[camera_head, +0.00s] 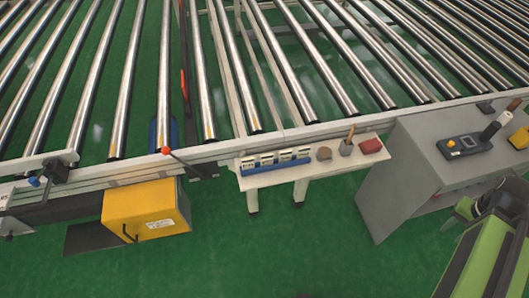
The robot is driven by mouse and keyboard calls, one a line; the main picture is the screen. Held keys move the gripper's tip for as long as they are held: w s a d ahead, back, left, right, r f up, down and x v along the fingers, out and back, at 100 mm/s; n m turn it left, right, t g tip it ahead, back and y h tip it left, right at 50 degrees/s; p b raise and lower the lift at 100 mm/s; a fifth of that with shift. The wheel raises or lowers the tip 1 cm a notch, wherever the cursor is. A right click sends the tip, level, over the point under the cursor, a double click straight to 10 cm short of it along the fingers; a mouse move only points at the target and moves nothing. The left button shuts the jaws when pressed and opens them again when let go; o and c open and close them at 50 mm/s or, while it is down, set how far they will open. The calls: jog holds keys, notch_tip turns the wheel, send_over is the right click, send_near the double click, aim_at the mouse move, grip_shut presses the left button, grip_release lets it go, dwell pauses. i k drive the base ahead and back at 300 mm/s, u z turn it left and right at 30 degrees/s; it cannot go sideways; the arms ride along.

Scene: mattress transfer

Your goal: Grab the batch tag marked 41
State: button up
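Several small white tags (285,156) stand in a row in a blue holder (274,171) on a narrow white shelf (330,163). The shelf is fixed along the near edge of the roller conveyor. The numbers on the tags are too small to read, so I cannot tell which one is marked 41. My green and black arm shows at the lower right, with a dark end part, seemingly my gripper (464,210), in front of the grey cabinet. It is well to the right of the tags and apart from them. I cannot make out its fingers.
Right of the tags, the shelf holds a round brown item (323,153), a cup with a stick (346,148) and a red block (371,146). A grey cabinet (400,180) stands at right, with a handheld device (464,145). A yellow box (147,210) hangs at left. Green floor between is clear.

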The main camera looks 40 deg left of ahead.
aim_at(248, 163)
jog(key=z, duration=0.05)
jog(key=k, duration=0.15)
jog(key=u, duration=3.6)
jog(key=i, duration=0.9)
jog(key=u, duration=0.2)
jog(key=k, duration=0.85)
jog(key=z, duration=0.2)
jog(key=i, duration=0.9)
jog(key=u, duration=0.1)
